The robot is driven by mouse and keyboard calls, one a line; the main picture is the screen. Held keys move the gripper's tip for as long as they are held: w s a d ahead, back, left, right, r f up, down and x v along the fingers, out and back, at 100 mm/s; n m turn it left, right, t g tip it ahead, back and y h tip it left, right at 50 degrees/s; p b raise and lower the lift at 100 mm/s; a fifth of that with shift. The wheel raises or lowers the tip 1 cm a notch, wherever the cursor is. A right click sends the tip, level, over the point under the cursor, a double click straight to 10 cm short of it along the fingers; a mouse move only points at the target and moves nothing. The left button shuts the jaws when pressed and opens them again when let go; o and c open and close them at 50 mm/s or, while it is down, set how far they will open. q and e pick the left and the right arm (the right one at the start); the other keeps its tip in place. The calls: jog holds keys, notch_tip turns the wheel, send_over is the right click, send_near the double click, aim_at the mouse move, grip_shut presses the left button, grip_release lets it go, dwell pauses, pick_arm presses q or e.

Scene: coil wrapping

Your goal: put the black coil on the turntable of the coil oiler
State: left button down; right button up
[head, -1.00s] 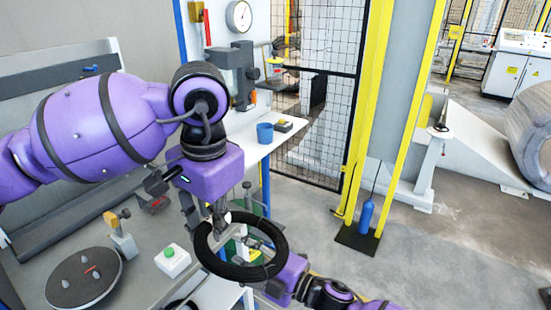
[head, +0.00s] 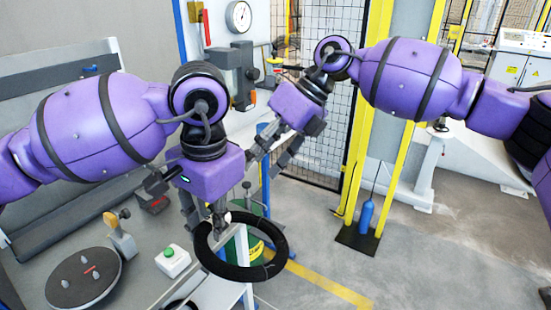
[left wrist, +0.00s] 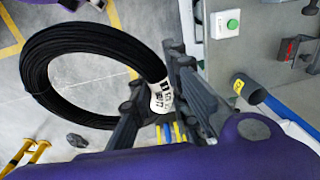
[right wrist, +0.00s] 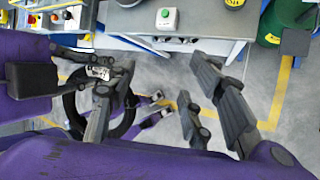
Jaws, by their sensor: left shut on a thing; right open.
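The black coil (head: 282,248) hangs in the air right of the workbench in the head view. My left gripper (head: 222,212) is shut on its far left rim, at a white label that shows in the left wrist view. The coil (left wrist: 92,36) extends left from the left gripper (left wrist: 168,98) there. The turntable (head: 72,290), a dark disc with several light pegs, is at the lower left of the head view, left of the coil. My right gripper (head: 270,152) is open and empty, above and beyond the coil. The coil (right wrist: 74,112) also shows left in the right wrist view.
A green-button box (head: 172,261) and a post with an orange top (head: 121,236) stand on the bench between turntable and coil. A green drum (head: 257,243) stands behind the coil. A yellow-framed grey column (head: 405,110) stands beyond.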

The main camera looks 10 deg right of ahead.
aim_at(263, 225)
pick_arm(q)
jog(key=shift+a, duration=0.1)
pick_arm(e)
jog(key=s+d+r+n+g+h, duration=0.1)
jog(key=s+d+r+g+h, duration=0.1)
jog(key=s+r+h, duration=0.5)
jog(key=shift+y, duration=0.9)
jog(key=x, duration=0.4)
jog(key=s+x, duration=0.1)
jog(key=x, duration=0.9)
jog(key=shift+s, duration=0.3)
jog(key=shift+a, duration=0.1)
jog(key=c, duration=1.1)
grip_shut()
